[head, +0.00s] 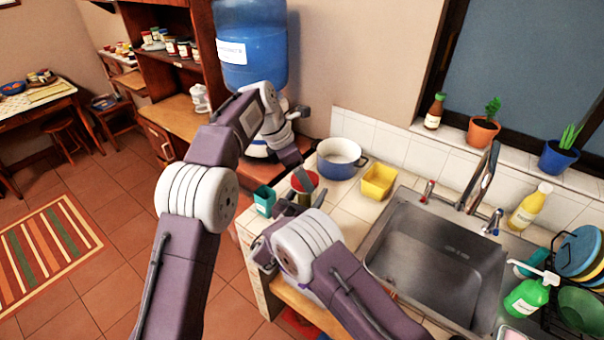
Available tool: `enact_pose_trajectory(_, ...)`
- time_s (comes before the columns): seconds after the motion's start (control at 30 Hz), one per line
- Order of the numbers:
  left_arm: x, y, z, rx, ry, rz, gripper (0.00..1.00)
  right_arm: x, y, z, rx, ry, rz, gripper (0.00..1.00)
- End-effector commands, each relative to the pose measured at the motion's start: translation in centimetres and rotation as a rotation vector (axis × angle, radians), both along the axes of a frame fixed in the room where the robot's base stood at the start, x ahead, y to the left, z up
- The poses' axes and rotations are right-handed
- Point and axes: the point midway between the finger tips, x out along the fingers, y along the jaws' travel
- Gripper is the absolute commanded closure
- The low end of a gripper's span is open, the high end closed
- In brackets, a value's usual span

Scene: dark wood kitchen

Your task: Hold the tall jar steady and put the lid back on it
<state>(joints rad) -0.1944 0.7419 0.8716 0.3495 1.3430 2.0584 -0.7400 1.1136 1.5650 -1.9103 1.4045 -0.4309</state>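A round red top (305,181), which looks like the lid, shows at the left end of the tiled counter.
A teal cup (264,201) stands close left of the red top. A white and blue pot (340,158) and a yellow container (379,181) stand behind to the right. A steel sink (440,258) fills the counter's right. Tiles between are clear.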

Motion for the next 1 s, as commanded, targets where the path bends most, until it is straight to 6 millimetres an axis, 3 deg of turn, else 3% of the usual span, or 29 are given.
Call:
enact_pose_trajectory(0.3,0.35,-0.02,0.03,-0.007,-0.009,-0.285,0.69,-0.06,0.1,-0.03,0.0,0.0,0.002,1.0)
enact_pose_trajectory(0.63,0.2,0.01,0.05,-0.006,-0.007,-0.302,0.69,-0.05,0.1,-0.06,0.0,0.001,0.002,1.0)
enact_pose_trajectory(0.67,0.2,0.01,0.05,-0.006,-0.007,-0.302,0.26,-0.04,0.1,-0.07,0.0,0.001,0.002,1.0)
enact_pose_trajectory(0.7,0.19,0.01,0.05,-0.006,-0.007,-0.302,0.15,-0.04,0.1,-0.07,0.0,0.001,0.002,1.0)
enact_pose_trajectory(0.73,0.19,0.02,0.05,-0.006,-0.007,-0.302,0.1,-0.05,0.09,-0.07,0.0,0.001,0.002,1.0)
enact_pose_trajectory(0.97,0.18,0.05,0.04,-0.005,-0.006,-0.3,0.1,-0.05,0.07,-0.08,0.0,0.001,0.002,1.0)
enact_pose_trajectory(1.0,0.18,0.05,0.04,-0.005,-0.006,-0.3,0.0,-0.05,0.07,-0.08,0.0,0.001,0.001,1.0)
